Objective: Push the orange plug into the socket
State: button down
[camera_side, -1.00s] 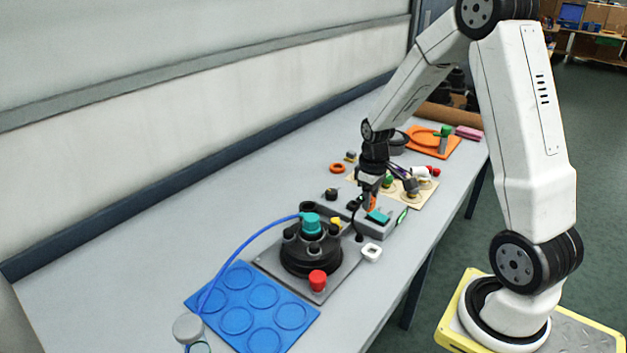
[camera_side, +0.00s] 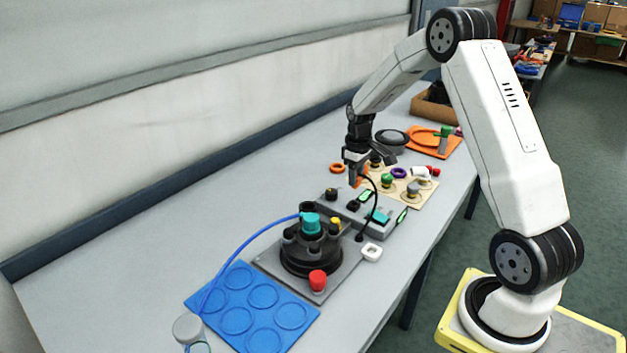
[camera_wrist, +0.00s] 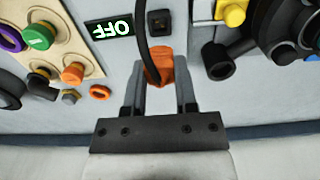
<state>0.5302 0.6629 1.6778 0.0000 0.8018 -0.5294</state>
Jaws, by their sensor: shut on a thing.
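The orange plug (camera_wrist: 160,68) is held between the fingers of my gripper (camera_wrist: 160,95), with a black cable running from its end. In the side view the plug (camera_side: 362,174) is held up above the grey panel box (camera_side: 385,228), and my gripper (camera_side: 357,182) is shut on it. The cable arcs down to the front edge of the box. A dark square socket (camera_wrist: 158,22) shows just ahead of the plug in the wrist view; it seems to be the black block (camera_side: 353,205) on the box. The plug is apart from it.
A lit OFF display (camera_wrist: 109,27) sits beside the socket. A yellow knob (camera_wrist: 232,13) and a black round fixture (camera_side: 310,250) are close by. A beige board with coloured knobs (camera_side: 420,200) lies behind. A blue tray (camera_side: 240,305) lies in front.

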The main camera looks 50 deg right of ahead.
aim_at(355, 188)
dwell(0.6)
jog(key=shift+f, duration=2.25)
jog(key=shift+f, duration=0.95)
grip_release()
jog(key=shift+r, duration=0.1)
jog(key=shift+r, duration=4.15)
